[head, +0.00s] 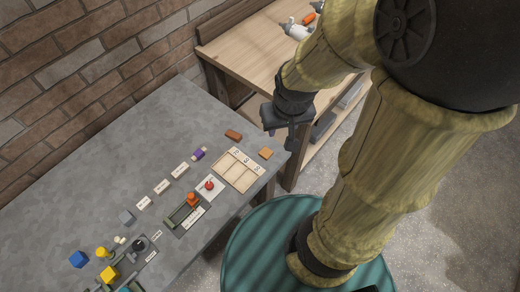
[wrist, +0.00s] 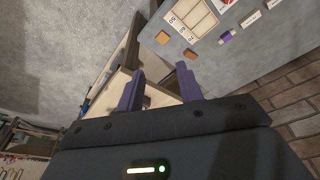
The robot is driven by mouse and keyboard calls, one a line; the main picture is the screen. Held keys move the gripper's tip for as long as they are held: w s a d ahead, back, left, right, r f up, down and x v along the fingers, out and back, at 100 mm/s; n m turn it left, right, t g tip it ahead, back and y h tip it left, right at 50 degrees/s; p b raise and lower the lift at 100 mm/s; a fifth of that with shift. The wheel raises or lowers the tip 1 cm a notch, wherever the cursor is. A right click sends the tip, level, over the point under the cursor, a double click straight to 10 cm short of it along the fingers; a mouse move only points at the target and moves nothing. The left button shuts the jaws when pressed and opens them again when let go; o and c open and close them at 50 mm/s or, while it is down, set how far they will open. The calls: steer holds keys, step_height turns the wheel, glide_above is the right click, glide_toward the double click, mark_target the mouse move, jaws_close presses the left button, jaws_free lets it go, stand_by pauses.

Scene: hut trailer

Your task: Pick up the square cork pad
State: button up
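The square cork pad (head: 265,153) is a small flat orange-tan square lying on the grey table near its right edge, beside the sectioned wooden tray. It also shows in the wrist view (wrist: 162,37), beyond my fingertips. My gripper (head: 289,142) hangs above the table's right corner, apart from the pad. In the wrist view my gripper (wrist: 160,76) has its two dark purple fingers spread, with nothing between them.
A reddish-brown block (head: 233,135) lies close to the pad. The sectioned tray (head: 257,180), a purple item (head: 199,154) and several labels and small parts spread leftward. A wooden workbench (head: 245,50) stands behind. The table's back area is clear.

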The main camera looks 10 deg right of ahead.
steer(key=shift+d, duration=0.1)
steer(key=o, duration=0.3)
steer(key=shift+s, duration=0.2)
steer(key=o, duration=0.3)
steer(key=shift+f, duration=0.15)
steer(key=shift+o, duration=0.2)
steer(key=n+g+b, duration=0.3)
steer(key=n+b, duration=1)
steer(key=n, duration=1.2)
glide_above(266, 152)
step_height(266, 152, down, 17)
steer(key=shift+r, duration=0.2)
steer(key=shift+s, duration=0.1)
step_height(266, 152, down, 12)
steer(key=shift+f+b, duration=0.1)
steer(key=shift+b, duration=0.35)
